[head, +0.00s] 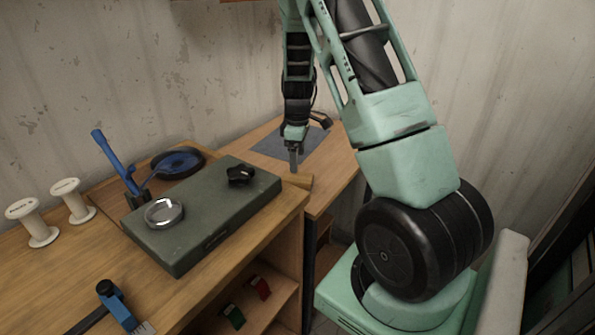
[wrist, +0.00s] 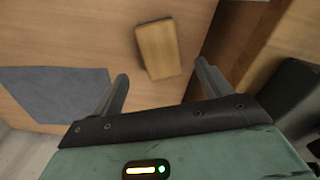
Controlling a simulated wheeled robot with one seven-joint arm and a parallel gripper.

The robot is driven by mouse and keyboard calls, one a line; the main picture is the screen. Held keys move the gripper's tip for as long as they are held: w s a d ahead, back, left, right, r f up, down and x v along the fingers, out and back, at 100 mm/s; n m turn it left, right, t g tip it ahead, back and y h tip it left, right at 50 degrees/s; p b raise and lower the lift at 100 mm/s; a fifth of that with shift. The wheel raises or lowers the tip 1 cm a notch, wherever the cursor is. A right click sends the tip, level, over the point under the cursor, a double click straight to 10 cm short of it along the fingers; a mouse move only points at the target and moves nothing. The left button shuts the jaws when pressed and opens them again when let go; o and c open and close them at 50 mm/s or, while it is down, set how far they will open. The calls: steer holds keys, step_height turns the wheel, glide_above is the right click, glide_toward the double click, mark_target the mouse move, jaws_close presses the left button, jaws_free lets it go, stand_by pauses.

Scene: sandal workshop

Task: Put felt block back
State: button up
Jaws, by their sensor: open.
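A tan block (wrist: 158,50), which looks like the felt block, lies on the wooden table top near its edge. In the head view my gripper (head: 294,166) points down above the table, just behind the block. I cannot tell the exact height gap. A grey mat (wrist: 55,90) lies on the table to the left of the block.
Bare wood surrounds the block.

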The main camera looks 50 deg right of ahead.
mark_target(298, 176)
steer(key=shift+r, duration=1.85)
